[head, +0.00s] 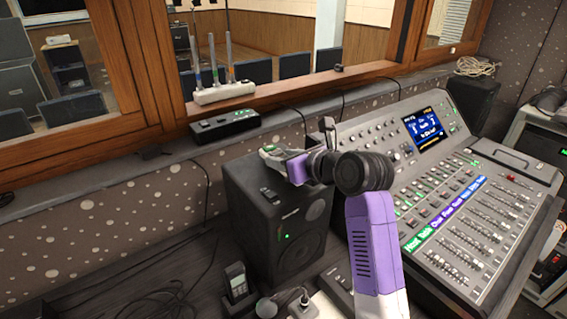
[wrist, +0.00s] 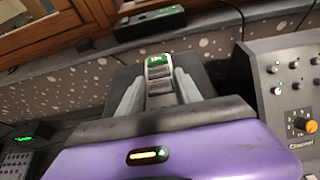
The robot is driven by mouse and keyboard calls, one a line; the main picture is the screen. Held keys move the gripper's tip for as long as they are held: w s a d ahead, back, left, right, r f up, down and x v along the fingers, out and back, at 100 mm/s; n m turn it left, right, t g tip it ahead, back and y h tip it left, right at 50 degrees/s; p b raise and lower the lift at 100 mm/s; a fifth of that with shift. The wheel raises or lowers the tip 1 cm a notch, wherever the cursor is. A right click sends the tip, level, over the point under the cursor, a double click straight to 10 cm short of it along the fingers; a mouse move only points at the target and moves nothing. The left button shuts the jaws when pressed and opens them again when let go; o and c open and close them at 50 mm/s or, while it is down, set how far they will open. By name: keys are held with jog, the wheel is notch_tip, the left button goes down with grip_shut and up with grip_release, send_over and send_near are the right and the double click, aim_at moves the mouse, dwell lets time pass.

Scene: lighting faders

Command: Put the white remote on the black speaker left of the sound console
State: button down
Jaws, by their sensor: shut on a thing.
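The black speaker (head: 257,232) stands left of the sound console (head: 435,190), with a small green light on its front. My gripper (head: 276,158) reaches in from the right over the speaker's top. It is shut on a pale item with a green end, which I take to be the white remote (wrist: 158,68); it sits between the two grey fingers in the wrist view. In the head view the fingers hide most of it. The speaker's dark top shows around the fingers in the wrist view. I cannot tell whether the remote touches it.
A black box (head: 225,125) sits on the ledge behind. A handset in a cradle (head: 237,281) stands on the desk in front. The window frame rises behind the ledge.

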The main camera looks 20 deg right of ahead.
jog(key=shift+f, duration=0.7)
jog(key=c, duration=0.8)
grip_release()
jog(key=shift+f, duration=0.1)
jog(key=shift+s, duration=0.1)
jog(key=v, duration=1.2)
